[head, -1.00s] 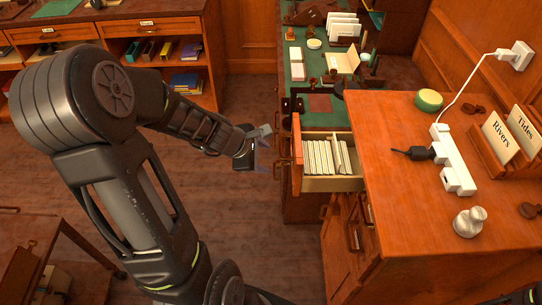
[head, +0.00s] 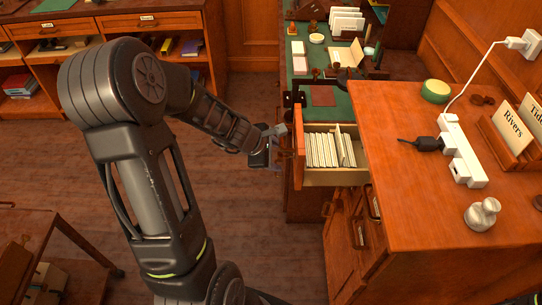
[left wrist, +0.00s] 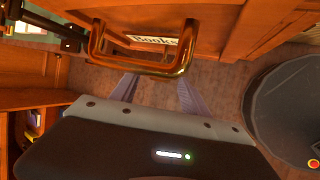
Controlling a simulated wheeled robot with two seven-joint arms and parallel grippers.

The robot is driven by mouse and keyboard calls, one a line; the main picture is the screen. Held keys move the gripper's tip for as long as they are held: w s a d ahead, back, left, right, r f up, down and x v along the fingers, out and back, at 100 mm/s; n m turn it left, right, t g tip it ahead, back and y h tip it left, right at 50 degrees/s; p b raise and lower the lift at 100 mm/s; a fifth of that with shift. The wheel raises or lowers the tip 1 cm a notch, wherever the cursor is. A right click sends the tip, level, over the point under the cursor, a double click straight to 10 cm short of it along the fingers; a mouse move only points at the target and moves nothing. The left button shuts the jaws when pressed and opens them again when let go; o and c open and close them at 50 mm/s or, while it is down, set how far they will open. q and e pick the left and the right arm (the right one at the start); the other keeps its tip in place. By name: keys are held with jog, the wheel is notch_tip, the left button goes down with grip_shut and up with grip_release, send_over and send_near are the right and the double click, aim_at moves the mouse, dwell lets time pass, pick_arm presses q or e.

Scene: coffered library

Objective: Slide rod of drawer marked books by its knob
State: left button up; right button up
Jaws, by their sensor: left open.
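The drawer (head: 335,180) stands open from the cabinet's side, with a row of cream cards (head: 325,150) inside. In the left wrist view its wooden front carries a label reading "Books" (left wrist: 155,40) and a brass pull (left wrist: 140,69). My left gripper (head: 280,146) is beside the drawer front, to its left. In the left wrist view its two fingers (left wrist: 157,90) are spread with nothing between them, near the brass pull. I cannot make out the rod or its knob in either view. My right gripper is out of view.
The cabinet top (head: 400,125) holds a power strip (head: 461,150), a white weight (head: 482,214), a green-topped tin (head: 436,91) and a card holder (head: 500,140). A green-topped desk (head: 310,75) stands behind. The floor (head: 260,220) left of the cabinet is clear.

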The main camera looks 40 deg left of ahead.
pick_arm(q)
jog(key=shift+c, duration=0.5)
grip_shut()
